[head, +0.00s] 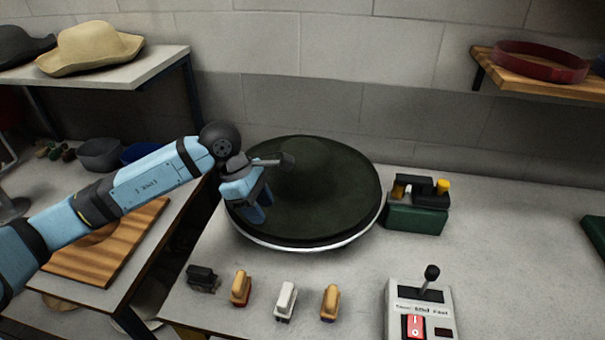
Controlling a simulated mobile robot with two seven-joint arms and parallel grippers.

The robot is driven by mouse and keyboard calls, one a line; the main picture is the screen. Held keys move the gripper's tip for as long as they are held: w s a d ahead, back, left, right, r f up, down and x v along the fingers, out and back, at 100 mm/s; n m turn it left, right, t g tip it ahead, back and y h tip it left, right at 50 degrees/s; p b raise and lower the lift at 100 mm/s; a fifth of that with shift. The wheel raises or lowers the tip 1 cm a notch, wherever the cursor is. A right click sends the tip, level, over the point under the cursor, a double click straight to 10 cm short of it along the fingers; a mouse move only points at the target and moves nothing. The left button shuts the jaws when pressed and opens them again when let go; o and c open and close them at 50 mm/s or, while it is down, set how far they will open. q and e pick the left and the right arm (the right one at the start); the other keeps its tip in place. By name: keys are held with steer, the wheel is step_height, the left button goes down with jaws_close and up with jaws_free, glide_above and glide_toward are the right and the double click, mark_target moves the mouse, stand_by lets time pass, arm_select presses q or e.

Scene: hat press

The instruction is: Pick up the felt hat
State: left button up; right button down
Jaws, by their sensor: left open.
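A dark green felt hat (325,197) with a wide brim and a raised crown lies on a round base with a pale rim (303,246) on the table. My left gripper (258,212) is over the left side of the brim, with its fingers apart and pointing down. I see nothing between the fingers. Whether the fingertips touch the brim, I cannot tell. My right gripper is out of view.
A control box (422,312) with a lever and red switch stands front right. Several small brushes (285,300) line the front. A green box (416,212) stands right of the hat. A tan hat (92,46) lies on the left shelf. The table's right part is mostly clear.

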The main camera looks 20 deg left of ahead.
mark_target(272, 229)
arm_select(q)
steer(key=shift+x, duration=0.75)
steer(key=x, duration=0.1)
steer(key=p+x, duration=0.1)
steer(key=x, duration=0.2)
steer(key=shift+a+f, duration=0.2)
steer(key=shift+a, duration=0.1)
steer(key=shift+w+d+f, duration=0.15)
steer(key=shift+f, duration=0.3)
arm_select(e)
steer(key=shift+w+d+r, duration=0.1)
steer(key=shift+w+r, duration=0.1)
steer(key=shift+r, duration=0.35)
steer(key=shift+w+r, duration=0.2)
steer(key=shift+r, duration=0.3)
arm_select(q)
jaws_close()
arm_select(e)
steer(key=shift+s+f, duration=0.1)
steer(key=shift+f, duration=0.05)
